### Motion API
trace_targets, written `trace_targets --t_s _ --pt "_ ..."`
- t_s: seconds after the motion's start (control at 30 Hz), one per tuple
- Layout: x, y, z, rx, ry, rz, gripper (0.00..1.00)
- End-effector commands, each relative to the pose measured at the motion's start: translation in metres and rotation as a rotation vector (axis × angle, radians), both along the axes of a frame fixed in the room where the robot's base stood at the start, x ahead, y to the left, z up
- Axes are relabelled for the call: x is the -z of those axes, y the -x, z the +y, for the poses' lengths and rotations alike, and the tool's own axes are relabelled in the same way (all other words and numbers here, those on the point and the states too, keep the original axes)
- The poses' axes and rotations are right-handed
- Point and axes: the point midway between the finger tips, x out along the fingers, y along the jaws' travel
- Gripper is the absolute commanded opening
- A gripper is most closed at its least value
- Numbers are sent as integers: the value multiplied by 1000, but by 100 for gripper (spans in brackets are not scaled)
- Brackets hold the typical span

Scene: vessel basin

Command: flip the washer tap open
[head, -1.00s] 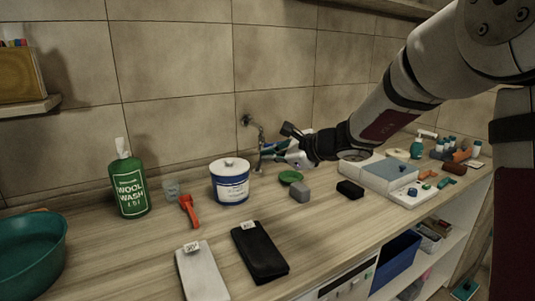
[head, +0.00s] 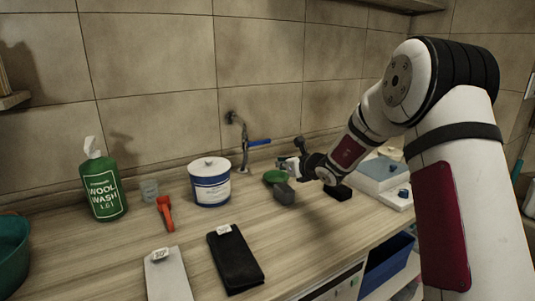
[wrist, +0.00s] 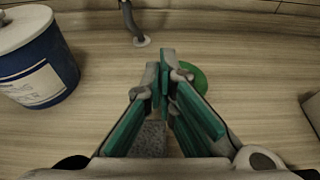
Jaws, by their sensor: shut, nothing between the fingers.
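The washer tap (head: 243,140) is a grey metal pipe fitting on the tiled back wall, with a blue lever (head: 259,142). The lever sticks out sideways to the right, roughly level. In the wrist view only the lower end of the tap's pipe (wrist: 130,22) shows at the top, meeting the counter; the lever is out of that view. My gripper (head: 280,163) is to the right of the tap, lower and apart from the lever. In the wrist view its green-padded fingers (wrist: 167,62) are closed together at the tips and hold nothing.
A blue-and-white tub (head: 210,184) stands left of the tap. Below my gripper are a green disc (head: 274,177) and a grey block (head: 284,194); a black block (head: 338,192) is to the right.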

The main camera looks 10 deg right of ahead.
Motion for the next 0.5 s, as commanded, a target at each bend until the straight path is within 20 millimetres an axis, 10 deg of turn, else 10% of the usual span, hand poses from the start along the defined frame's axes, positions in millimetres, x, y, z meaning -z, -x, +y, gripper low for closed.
trace_targets --t_s 0.5 --pt "29 -76 26 -3 0 -1 0"
